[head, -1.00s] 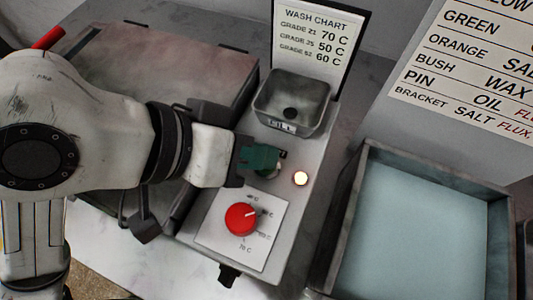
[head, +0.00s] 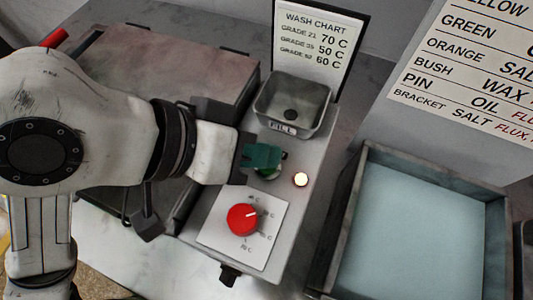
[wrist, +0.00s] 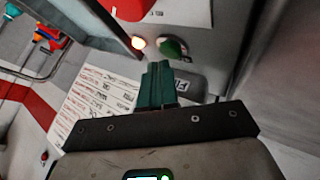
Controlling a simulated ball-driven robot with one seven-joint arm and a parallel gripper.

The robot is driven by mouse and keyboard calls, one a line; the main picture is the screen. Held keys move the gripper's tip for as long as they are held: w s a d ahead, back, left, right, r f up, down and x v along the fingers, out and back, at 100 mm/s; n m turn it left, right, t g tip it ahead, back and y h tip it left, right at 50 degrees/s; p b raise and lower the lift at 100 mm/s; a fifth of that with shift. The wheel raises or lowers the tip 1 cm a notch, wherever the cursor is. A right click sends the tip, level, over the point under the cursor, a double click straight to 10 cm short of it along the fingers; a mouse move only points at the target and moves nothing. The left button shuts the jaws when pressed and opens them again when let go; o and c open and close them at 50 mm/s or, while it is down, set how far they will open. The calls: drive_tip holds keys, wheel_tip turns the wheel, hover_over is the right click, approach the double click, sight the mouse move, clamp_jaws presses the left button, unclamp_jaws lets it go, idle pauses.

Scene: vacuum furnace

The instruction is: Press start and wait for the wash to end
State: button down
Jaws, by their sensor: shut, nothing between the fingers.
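My gripper (head: 265,157) has teal fingers, shut and empty, over the grey control panel (head: 310,150). The green start button (head: 268,173) is partly hidden below the fingers in the head view. In the wrist view the green button (wrist: 173,48) lies just beyond the fingertips (wrist: 158,68); I cannot tell whether they touch. A round lamp (head: 301,179) beside the button glows warm white; it also shows lit in the wrist view (wrist: 138,43). The red knob (head: 242,219) has its white mark toward the upper right, near a small, hard-to-read label.
The FILL basin (head: 290,103) stands behind the button, with the wash chart (head: 318,40) behind it. A large closed lid (head: 170,65) is at left. A tray with a pale blue surface (head: 415,235) stands at right. A bigger chart (head: 465,75) hangs above it.

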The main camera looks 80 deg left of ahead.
drive_tip(key=shift+w, duration=0.3)
drive_tip(key=shift+a+r+p, duration=0.1)
drive_tip(key=shift+r+p, duration=0.6)
drive_tip(key=shift+r, duration=0.15)
drive_tip(key=shift+s+r+p, duration=0.1)
drive_tip(key=shift+r+p, duration=1.25)
drive_tip(key=shift+r, duration=0.45)
